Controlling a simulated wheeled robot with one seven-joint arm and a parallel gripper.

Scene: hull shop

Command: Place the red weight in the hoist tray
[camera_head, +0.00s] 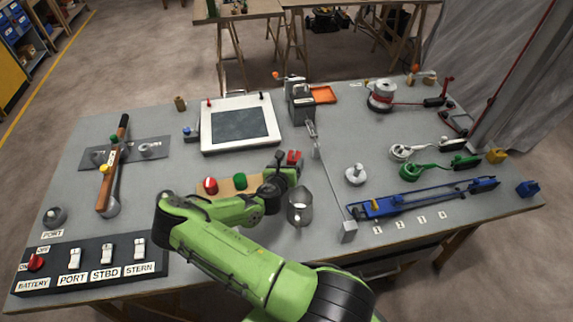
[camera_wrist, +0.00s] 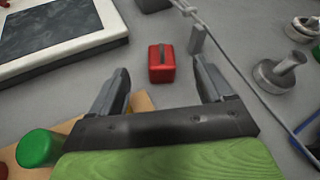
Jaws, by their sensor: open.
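The red weight (camera_wrist: 161,63) is a small red block with a dark slot on top, standing on the grey bench. It also shows in the head view (camera_head: 294,156), just beyond my gripper (camera_head: 283,169). In the wrist view my gripper (camera_wrist: 162,90) is open and empty. Its fingers point at the weight, with one finger to either side, and the weight is a little ahead of them. A shallow orange tray (camera_head: 323,94) lies at the back of the bench beside a grey box-shaped device (camera_head: 301,103); it may be the hoist tray.
A wooden board (camera_head: 227,186) with a red knob (camera_head: 210,186) and a green cylinder (camera_head: 240,180) lies left of my gripper. A thin rod (camera_head: 330,180) runs right of the weight. A framed dark panel (camera_head: 240,124) lies behind left.

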